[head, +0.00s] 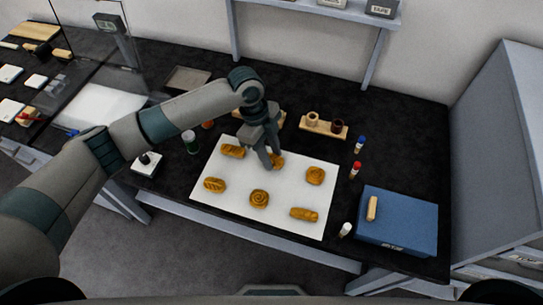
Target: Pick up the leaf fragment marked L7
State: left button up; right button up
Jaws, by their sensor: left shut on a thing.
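Several gold fragments lie on a white sheet (232,194) on the black bench. The marks on them are too small to read, so I cannot tell which one is L7. My left gripper (271,162) points down over the back middle of the sheet and is shut on a gold fragment (278,160), which its fingers partly hide. I cannot tell whether this fragment is clear of the sheet. Other fragments include one at the back left (233,151), a round one at the right (314,176) and a spiral one in front (259,198). My right gripper is not in view.
A blue box (398,222) with a small tan piece on it stands at the right. Small red-capped (355,170) and blue-capped (359,145) bottles stand right of the sheet. A wooden holder (323,127) is behind it. A green jar (190,142) stands left.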

aim_at(275, 159)
pick_arm(q)
jog(key=shift+r, duration=0.35)
notch_tip(275, 159, up, 2)
jog(key=shift+r+b, duration=0.25)
jog(key=shift+b, duration=0.65)
jog(key=s+d+r+b, duration=0.3)
jog(key=s+d+r, duration=0.4)
jog(key=s, duration=0.1)
jog(key=shift+s+d, duration=0.35)
jog(key=shift+s, duration=0.05)
